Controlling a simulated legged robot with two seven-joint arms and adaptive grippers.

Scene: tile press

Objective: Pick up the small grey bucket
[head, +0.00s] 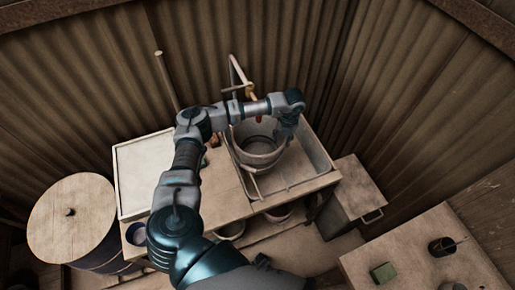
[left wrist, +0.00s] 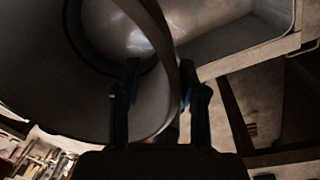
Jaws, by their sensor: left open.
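The small grey bucket (head: 257,153) stands upright at the sink, under the tap, with its open top facing up and its thin handle hanging over the front side. My left arm reaches over from the left, and my left gripper (head: 284,132) is at the bucket's right rim, pointing down. In the left wrist view the bucket (left wrist: 45,85) fills the upper left. The left gripper (left wrist: 160,80) is open there, and a curved edge of the bucket runs between its two fingers. I cannot tell whether the fingers touch it. My right gripper is not in view.
The sink basin (head: 308,155) surrounds the bucket, with a tap (head: 236,72) behind. A white board (head: 143,170) lies left on the bench, beside a round lidded barrel (head: 75,215). A table (head: 425,255) is at lower right.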

